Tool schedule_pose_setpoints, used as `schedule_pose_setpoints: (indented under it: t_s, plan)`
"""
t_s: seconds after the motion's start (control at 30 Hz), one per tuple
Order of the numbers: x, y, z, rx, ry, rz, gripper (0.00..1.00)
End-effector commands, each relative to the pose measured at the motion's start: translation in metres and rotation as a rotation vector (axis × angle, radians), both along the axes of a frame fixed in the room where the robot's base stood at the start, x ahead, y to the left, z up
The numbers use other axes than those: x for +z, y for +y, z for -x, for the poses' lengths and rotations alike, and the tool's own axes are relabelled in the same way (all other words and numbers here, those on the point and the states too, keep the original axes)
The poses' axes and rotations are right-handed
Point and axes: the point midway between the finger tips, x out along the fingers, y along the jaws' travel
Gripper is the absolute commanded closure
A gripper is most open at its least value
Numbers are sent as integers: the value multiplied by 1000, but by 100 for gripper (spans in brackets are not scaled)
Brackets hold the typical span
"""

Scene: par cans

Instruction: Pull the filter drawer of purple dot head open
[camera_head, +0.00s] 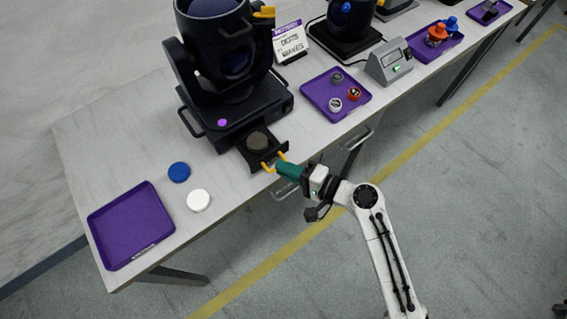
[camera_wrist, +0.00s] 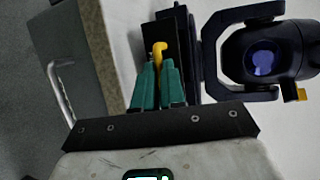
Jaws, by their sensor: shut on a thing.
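The purple dot head (camera_head: 222,60) is a black moving light on a black base with a purple dot (camera_head: 222,122). Its black filter drawer (camera_head: 243,152) sticks out from the base front toward the table edge, with a round dark grey disc (camera_head: 257,140) in it. The drawer has a yellow handle (camera_head: 268,168). My gripper (camera_head: 281,167) has green fingers shut on this handle at the table edge. In the wrist view, the fingers (camera_wrist: 159,75) close around the yellow handle (camera_wrist: 160,50), with the black drawer (camera_wrist: 182,30) beyond and the light head (camera_wrist: 262,55) at right.
An empty purple tray (camera_head: 130,225), a blue disc (camera_head: 179,172) and a white disc (camera_head: 199,200) lie at left. A purple tray (camera_head: 318,92) with small round parts, a sign (camera_head: 290,42) and a grey device (camera_head: 390,62) stand at right. Metal handles (camera_head: 285,191) hang below the table edge.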

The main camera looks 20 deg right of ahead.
Motion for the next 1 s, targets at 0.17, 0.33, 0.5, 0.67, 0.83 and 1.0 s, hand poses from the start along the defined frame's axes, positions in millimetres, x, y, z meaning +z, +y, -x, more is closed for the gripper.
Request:
schedule_pose_setpoints:
  t_s: [0.17,0.33,0.5,0.67,0.83,1.0]
  plan:
    - [-2,0,0,-1,3,1,83]
    - [-1,0,0,-1,1,1,67]
    - [0,0,0,-1,1,1,64]
    - [0,-2,1,-1,0,0,64]
    - [2,-15,17,-3,1,1,64]
    - [9,-37,42,-4,1,1,64]
